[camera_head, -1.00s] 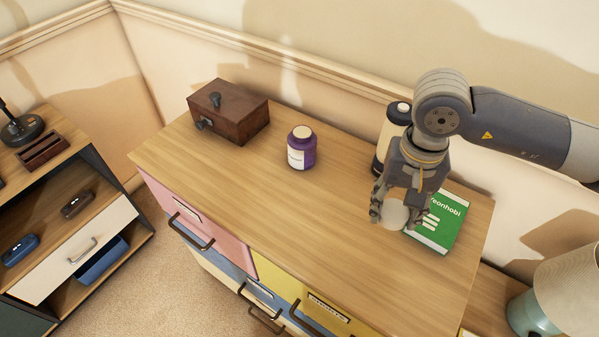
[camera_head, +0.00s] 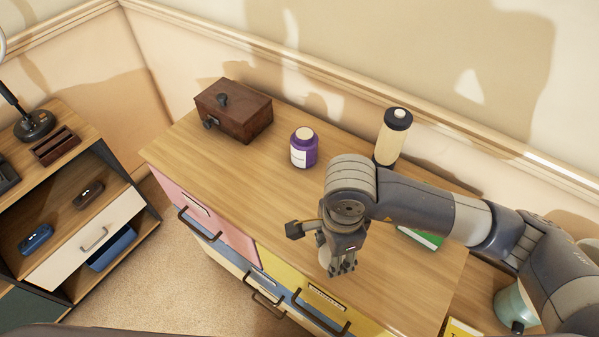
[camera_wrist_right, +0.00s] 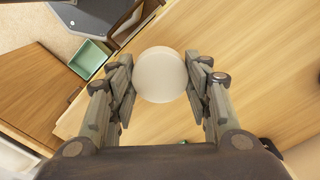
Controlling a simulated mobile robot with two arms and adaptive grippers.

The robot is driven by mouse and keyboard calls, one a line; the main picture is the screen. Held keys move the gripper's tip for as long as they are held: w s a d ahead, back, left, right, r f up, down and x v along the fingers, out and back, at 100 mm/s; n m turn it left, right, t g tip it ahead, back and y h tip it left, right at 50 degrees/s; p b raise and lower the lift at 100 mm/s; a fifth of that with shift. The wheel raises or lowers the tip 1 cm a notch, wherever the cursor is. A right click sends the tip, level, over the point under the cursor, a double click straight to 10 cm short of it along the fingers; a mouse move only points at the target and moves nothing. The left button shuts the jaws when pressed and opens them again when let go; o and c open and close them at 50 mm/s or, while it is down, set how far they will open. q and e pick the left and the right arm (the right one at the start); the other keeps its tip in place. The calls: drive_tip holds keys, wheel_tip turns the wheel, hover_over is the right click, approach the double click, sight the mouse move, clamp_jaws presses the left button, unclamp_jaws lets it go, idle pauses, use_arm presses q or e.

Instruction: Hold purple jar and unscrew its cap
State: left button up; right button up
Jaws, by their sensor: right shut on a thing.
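The purple jar (camera_head: 311,151) stands upright on the wooden dresser top. Neither gripper touches the jar. My right gripper (camera_head: 339,262) points down over the dresser's front part, to the right of and nearer than the jar. It is shut on a pale round object (camera_wrist_right: 161,75), seen between the fingers in the right wrist view. The object's lower side is hidden. My left gripper is not in view.
A brown wooden box (camera_head: 232,118) stands left of the jar. A cream bottle with a black lid (camera_head: 391,138) stands to the right. A green book (camera_head: 424,238) is mostly hidden behind my right arm. The dresser top (camera_head: 230,180) is clear in front of the jar.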

drive_tip(key=shift+s+a+m, duration=0.45)
drive_tip(key=shift+a+m, duration=0.1)
drive_tip(key=shift+m, duration=0.05)
drive_tip(key=shift+w+p, duration=0.2)
drive_tip(key=shift+p, duration=0.1)
drive_tip(key=w+p, duration=0.1)
drive_tip(key=w, duration=0.4)
drive_tip(key=w+d+f+p, duration=0.1)
drive_tip(key=w+p, duration=0.1)
drive_tip(key=w, duration=0.3)
drive_tip(key=w+d+p, duration=0.1)
drive_tip(key=w, duration=0.4)
drive_tip(key=shift+f, duration=0.25)
wheel_tip(320, 180, down, 3)
drive_tip(key=shift+w+d+p, duration=0.1)
drive_tip(key=shift+p, duration=1)
drive_tip(key=shift+f, duration=0.25)
drive_tip(key=shift+f, duration=0.1)
